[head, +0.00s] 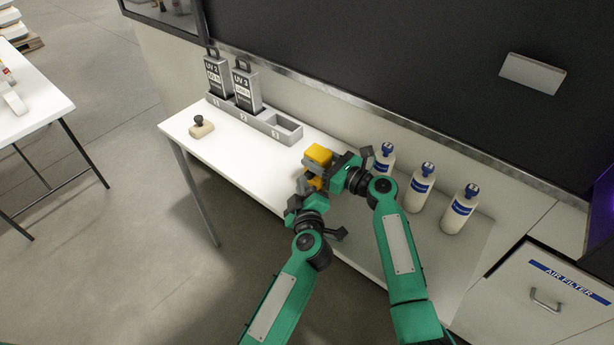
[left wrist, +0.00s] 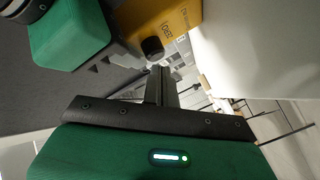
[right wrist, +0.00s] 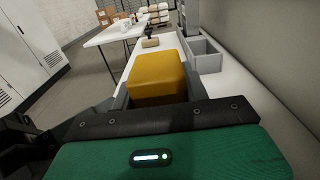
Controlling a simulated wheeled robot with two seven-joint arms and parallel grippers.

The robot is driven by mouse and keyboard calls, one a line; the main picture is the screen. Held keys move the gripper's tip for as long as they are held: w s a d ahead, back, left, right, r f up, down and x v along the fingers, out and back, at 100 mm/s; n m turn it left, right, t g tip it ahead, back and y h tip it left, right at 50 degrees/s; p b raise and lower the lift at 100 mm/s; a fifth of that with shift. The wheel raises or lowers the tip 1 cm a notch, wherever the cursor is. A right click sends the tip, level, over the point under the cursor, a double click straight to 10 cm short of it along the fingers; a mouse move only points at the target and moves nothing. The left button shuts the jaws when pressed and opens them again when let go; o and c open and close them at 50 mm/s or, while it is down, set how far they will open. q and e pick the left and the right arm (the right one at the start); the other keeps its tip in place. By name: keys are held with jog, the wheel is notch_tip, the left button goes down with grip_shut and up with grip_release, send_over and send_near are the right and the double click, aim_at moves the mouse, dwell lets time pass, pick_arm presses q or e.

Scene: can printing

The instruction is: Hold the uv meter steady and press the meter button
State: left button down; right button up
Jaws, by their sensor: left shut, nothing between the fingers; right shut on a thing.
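The yellow UV meter (head: 318,154) is in the middle of the head view, above the white table. My right gripper (head: 331,167) is shut on it from the right and holds it. In the right wrist view the meter's plain yellow side (right wrist: 158,80) shows between the fingers. In the left wrist view the meter (left wrist: 182,14) has dark lettering and a round black button (left wrist: 152,48). My left gripper (head: 305,184) is shut and empty just below the meter. Its fingertips (left wrist: 158,80) point toward the button's area; I cannot tell whether they touch.
A grey holder (head: 284,126) at the table's back carries two grey UV blocks (head: 247,88) and has an empty slot at right. A small stamp-like object (head: 201,127) lies at left. Three cream bottles (head: 420,187) stand at right. The table's left front is clear.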

pick_arm(q)
jog(key=shift+s+d, duration=0.15)
jog(key=shift+s, duration=0.2)
jog(key=shift+s+a, duration=1.55)
jog(key=shift+s, duration=0.3)
pick_arm(e)
jog(key=o, duration=1.2)
jog(key=shift+d, duration=0.1)
